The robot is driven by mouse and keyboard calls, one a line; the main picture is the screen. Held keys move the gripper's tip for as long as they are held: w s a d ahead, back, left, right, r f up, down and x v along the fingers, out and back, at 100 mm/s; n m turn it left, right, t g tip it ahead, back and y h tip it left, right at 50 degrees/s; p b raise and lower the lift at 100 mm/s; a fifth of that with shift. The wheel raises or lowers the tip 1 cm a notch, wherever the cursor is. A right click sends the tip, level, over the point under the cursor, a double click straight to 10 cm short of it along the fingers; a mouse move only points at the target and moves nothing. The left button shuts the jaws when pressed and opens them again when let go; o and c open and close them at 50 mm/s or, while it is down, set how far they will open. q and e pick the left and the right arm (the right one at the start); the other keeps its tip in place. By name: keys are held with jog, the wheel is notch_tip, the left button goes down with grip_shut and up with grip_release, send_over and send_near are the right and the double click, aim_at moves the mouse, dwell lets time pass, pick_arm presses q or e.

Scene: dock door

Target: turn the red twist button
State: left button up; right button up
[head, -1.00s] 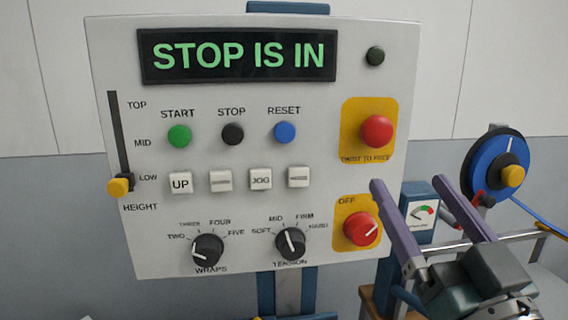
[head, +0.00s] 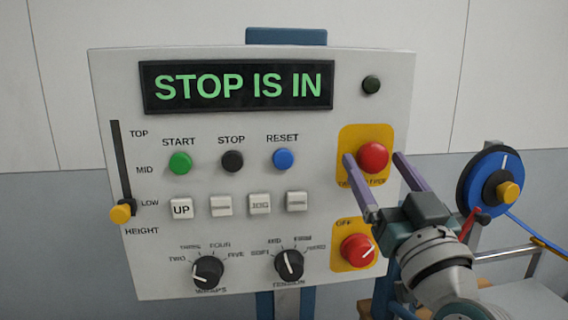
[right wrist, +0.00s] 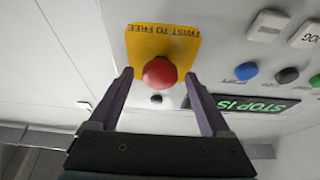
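The red twist button (head: 373,157) is a round mushroom button on a yellow plate (head: 346,140) at the panel's upper right, marked "TWIST TO FREE". It also shows in the right wrist view (right wrist: 160,73), on its yellow plate (right wrist: 145,45). My right gripper (head: 373,158) is open, its two purple fingers pointing at the panel on either side of the button. In the right wrist view the gripper (right wrist: 157,80) has the button between its fingertips, with gaps on both sides. The panel display (head: 237,86) reads "STOP IS IN". My left gripper is not in view.
Start, stop and reset buttons (head: 282,159), square keys and two black knobs (head: 289,264) lie left.

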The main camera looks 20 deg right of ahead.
jog(key=c, duration=1.2)
jog(key=shift+m, duration=0.4)
jog(key=m+h, duration=0.1)
jog(key=m, duration=0.1)
jog(key=m+g+h, duration=0.1)
jog(key=m, duration=0.1)
jog(key=shift+a+m+h, duration=0.15)
jog(key=shift+m+h, duration=0.15)
jog(key=shift+m, duration=0.1)
jog(key=shift+a+r+m+g+h+p, duration=0.1)
jog(key=shift+m+g+h+p, duration=0.3)
jog(key=shift+m, duration=0.9)
jog(key=shift+a+m+g+h+p, duration=0.15)
jog(key=shift+m+g+h, duration=0.45)
jog(key=shift+m, duration=0.7)
jog(key=shift+d+m, duration=0.1)
jog(key=shift+m, duration=0.2)
jog(key=o, duration=1.3)
jog(key=shift+o, duration=0.2)
